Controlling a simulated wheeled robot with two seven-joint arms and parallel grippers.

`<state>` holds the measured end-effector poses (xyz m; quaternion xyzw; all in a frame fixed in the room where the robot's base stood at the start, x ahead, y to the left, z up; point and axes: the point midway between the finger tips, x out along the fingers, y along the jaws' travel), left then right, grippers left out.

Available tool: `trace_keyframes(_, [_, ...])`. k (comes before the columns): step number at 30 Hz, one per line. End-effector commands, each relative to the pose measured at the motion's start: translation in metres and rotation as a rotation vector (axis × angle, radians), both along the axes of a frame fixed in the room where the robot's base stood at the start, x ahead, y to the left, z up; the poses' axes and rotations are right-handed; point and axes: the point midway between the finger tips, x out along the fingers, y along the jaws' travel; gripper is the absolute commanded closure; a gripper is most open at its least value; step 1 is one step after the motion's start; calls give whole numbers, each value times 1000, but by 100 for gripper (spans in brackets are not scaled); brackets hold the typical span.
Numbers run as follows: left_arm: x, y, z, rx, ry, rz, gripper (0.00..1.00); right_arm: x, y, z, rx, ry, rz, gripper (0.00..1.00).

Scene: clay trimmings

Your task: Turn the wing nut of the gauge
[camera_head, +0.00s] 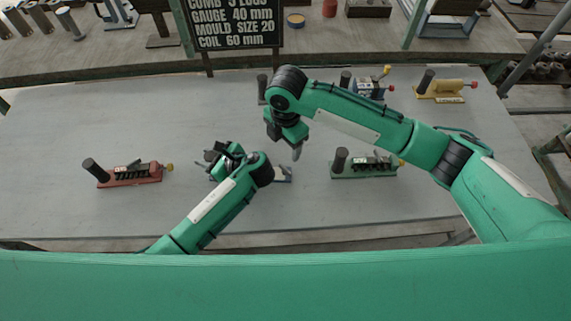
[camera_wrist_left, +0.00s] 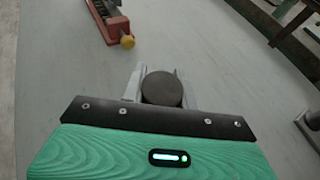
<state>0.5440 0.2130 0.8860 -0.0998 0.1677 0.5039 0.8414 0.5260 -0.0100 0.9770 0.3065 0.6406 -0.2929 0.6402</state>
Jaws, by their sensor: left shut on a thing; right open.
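My left gripper (camera_head: 214,160) is shut on the dark round handle (camera_wrist_left: 162,89) of a gauge; the handle's top shows between its fingers in the left wrist view. A pale blue-grey end of this gauge (camera_head: 283,174) shows right of my left wrist; the rest, including any wing nut, is hidden. My right gripper (camera_head: 297,151) is open and empty, pointing down above the table, behind and right of that end. A red gauge (camera_head: 140,174) with a dark handle and yellow knob stands at the left; it also shows in the left wrist view (camera_wrist_left: 104,18).
A green gauge (camera_head: 365,165) stands right of centre. A blue gauge (camera_head: 368,88) and a yellow gauge (camera_head: 446,90) stand at the back right. A black sign (camera_head: 236,22) stands at the table's back edge. The grey table (camera_head: 120,120) is bare at the left back.

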Motion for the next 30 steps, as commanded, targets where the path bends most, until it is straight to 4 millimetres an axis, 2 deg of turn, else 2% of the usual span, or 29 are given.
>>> trace_keyframes(4, [0, 0, 0, 0, -1, 0, 100, 3, -1, -1, -18, 8, 58, 35])
trace_keyframes(7, [0, 0, 0, 0, -1, 0, 100, 3, -1, -10, -19, 9, 66, 35])
trace_keyframes(21, [0, 0, 0, 0, -1, 0, 100, 2, -1, -97, -19, 10, 62, 35])
trace_keyframes(25, [0, 0, 0, 0, -1, 0, 100, 3, -1, -111, -19, 8, 63, 35])
trace_keyframes(30, [0, 0, 0, 0, 0, 0, 100, 2, -1, -119, -18, 8, 64, 35])
